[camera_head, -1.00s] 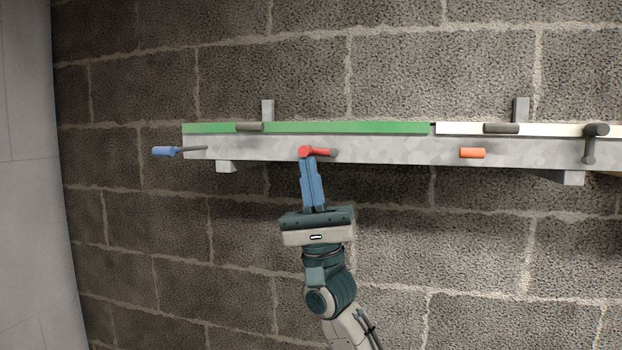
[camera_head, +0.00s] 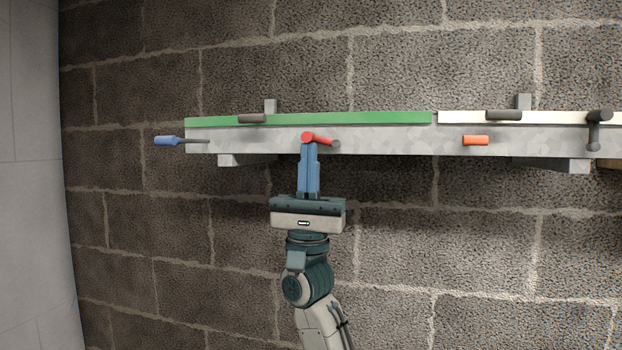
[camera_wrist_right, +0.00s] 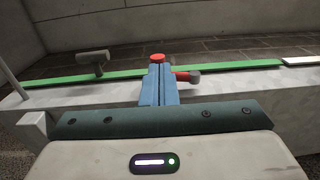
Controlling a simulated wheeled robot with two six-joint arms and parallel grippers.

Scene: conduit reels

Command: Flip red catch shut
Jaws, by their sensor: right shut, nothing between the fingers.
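The red catch (camera_head: 318,138) sits on the front face of the grey trunking, below the green lid (camera_head: 370,118). It has a round red pivot and a short red arm pointing right, slightly down, with a dark knob at its end. My right gripper (camera_head: 307,148) comes from below, its blue fingers together and empty. The fingertips are at the pivot end of the catch; I cannot tell if they touch. In the right wrist view the catch (camera_wrist_right: 182,76) shows just beyond and right of the fingertips (camera_wrist_right: 158,68). My left gripper is not in view.
A blue-handled tool (camera_head: 167,141) juts out at the trunking's left end. An orange cylinder (camera_head: 475,140) and a dark lever (camera_head: 594,130) sit further right on the trunking (camera_head: 400,140), with a white lid (camera_head: 560,117) above. The block wall below is clear.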

